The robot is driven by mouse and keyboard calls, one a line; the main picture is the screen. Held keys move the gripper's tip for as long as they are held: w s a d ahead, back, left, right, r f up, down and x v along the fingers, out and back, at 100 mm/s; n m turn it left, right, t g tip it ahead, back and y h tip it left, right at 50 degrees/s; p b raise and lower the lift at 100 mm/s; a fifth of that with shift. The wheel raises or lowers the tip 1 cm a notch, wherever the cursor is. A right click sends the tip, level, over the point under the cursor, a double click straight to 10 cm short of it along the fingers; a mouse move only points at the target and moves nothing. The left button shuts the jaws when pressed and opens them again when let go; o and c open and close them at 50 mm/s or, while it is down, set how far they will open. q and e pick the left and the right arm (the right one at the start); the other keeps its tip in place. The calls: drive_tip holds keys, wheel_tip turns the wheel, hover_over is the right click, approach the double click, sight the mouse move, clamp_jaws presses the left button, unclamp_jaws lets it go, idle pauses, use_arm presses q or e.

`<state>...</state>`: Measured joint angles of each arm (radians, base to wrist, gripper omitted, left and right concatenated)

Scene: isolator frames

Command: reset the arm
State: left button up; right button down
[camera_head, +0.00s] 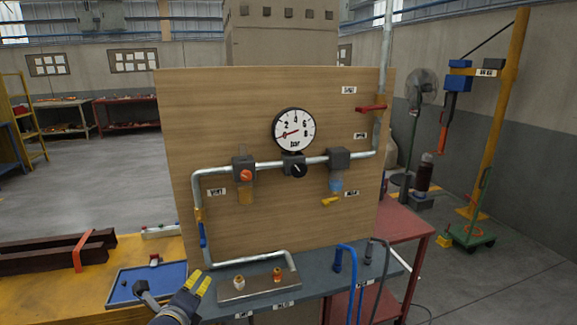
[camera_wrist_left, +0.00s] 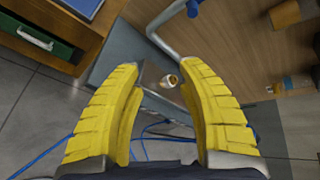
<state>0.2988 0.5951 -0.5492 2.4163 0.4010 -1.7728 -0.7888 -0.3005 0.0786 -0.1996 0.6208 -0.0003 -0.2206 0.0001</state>
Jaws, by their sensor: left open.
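My left gripper (camera_head: 199,284) comes in at the bottom of the head view, with yellow fingers pointing up and right. It is over the front left of the grey bench, just left of the metal block (camera_head: 256,286) with two small fittings. In the left wrist view the yellow fingers (camera_wrist_left: 160,95) are spread apart with nothing between them. A round brass fitting (camera_wrist_left: 170,81) shows beyond the gap. My right gripper is not in view.
A wooden panel (camera_head: 280,200) carries pipes, a gauge (camera_head: 294,130) and a red-handled valve (camera_head: 371,108). A blue tray (camera_head: 147,284) lies left of my gripper. Blue hoses (camera_head: 346,262) rise at the right of the bench. A green drawer (camera_wrist_left: 37,38) shows in the wrist view.

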use_arm(q)
drive_tip(key=s+a+f+n+g+y, duration=0.2)
drive_tip(key=s+a+f+n+g, duration=0.1)
drive_tip(key=s+f+n, duration=0.9)
drive_tip(key=s+a+f+n+g+y, duration=0.25)
drive_tip(key=s+a+f+n, duration=0.2)
drive_tip(key=s+f, duration=0.8)
drive_tip(key=s+d+f+g+h, duration=0.1)
drive_tip(key=s+d+f, duration=0.1)
drive_tip(key=f, duration=0.7)
drive_tip(key=s+d+f+g+h, duration=0.1)
drive_tip(key=d+f+h, duration=0.1)
drive_tip(key=f, duration=0.7)
drive_tip(key=s+d+f+g+h, duration=0.1)
drive_tip(key=s+d+f+g, duration=0.15)
drive_tip(key=f, duration=0.65)
drive_tip(key=s+f+n+g+h, duration=0.1)
drive_tip(key=s+f+n+g, duration=0.1)
drive_tip(key=s+f, duration=1.9)
drive_tip(key=shift+s+d+f+n+h, duration=0.15)
drive_tip(key=shift+s+f+n+h, duration=0.25)
drive_tip(key=shift+n, duration=0.45)
drive_tip(key=shift+w, duration=0.15)
